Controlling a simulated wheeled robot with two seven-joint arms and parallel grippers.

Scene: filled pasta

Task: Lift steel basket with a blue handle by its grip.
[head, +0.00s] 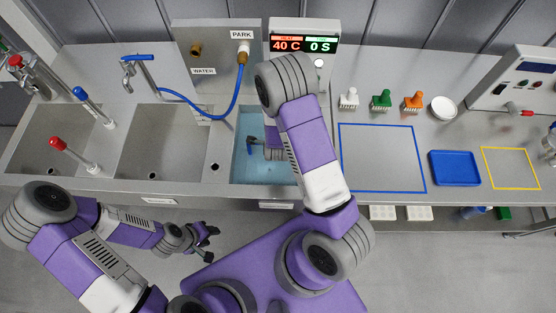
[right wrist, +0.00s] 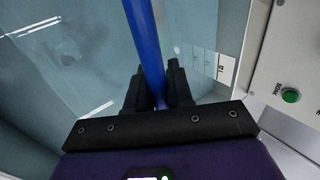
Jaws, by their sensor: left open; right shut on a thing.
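A blue bar (right wrist: 144,40), which looks like the blue handle's grip, runs between the fingers of my right gripper (right wrist: 159,88) in the right wrist view. The fingers are shut on it. In the head view my right gripper (head: 256,150) is over the water-filled basin (head: 238,172), largely hidden by my right arm. A small blue piece shows beside it. I cannot make out the steel basket's body in either view. My left gripper (head: 208,236) is open and empty, in front of the counter and away from the basin.
Two empty sinks (head: 160,122) lie to the left, with blue (head: 80,94) and red (head: 57,143) grips on rods. A blue hose (head: 205,116) hangs behind the basin. A display (head: 303,44) reads 40 C and 0 S. A blue-outlined area (head: 380,158) to the right is clear.

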